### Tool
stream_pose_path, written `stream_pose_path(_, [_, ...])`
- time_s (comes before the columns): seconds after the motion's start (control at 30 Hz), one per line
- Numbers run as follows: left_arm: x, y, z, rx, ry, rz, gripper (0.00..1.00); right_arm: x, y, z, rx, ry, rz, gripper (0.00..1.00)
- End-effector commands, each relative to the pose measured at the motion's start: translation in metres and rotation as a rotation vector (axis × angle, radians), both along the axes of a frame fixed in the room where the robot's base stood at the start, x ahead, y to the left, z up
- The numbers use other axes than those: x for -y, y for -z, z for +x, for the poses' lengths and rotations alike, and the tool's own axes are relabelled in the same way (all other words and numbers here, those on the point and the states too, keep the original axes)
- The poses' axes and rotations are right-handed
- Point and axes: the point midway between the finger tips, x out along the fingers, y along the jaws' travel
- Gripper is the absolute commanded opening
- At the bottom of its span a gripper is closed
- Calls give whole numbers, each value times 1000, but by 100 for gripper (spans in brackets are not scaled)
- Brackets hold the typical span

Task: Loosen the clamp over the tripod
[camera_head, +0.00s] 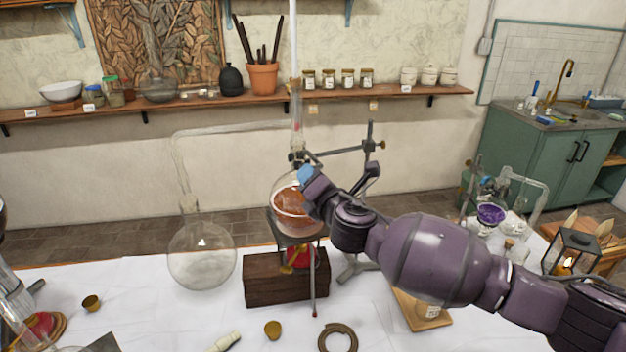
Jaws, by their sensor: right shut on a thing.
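The clamp (299,157) grips the neck of a round flask (293,213) holding orange-brown liquid. Its rod runs right to an upright stand (369,143). The flask sits over the tripod (312,264), whose legs straddle a dark wooden block and a red burner (297,257). My right gripper (308,181) comes in from the right, at the flask's upper right just below the clamp. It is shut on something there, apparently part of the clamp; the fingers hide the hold. A blue patch shows at its tip. My left gripper is not in view.
A large clear flask (201,258) with bent glass tubing stands left of the tripod. The dark wooden block (260,278) is under the setup. Small brass cups (273,330) and a coiled ring (337,338) lie in front. A lantern (570,252) stands right.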

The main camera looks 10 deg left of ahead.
Motion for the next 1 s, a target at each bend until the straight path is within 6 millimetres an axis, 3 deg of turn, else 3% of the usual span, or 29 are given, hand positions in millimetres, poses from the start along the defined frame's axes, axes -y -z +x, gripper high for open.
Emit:
stream_pose_path(0.4, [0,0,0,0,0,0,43,0,2,0,103,-1,-142,15])
stream_pose_path(0.93, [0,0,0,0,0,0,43,0,3,0,113,-2,-158,15])
stream_pose_path(0.97, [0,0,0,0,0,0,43,0,3,0,113,-2,-158,43])
stream_pose_path(1.0, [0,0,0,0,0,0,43,0,2,0,113,-2,-158,49])
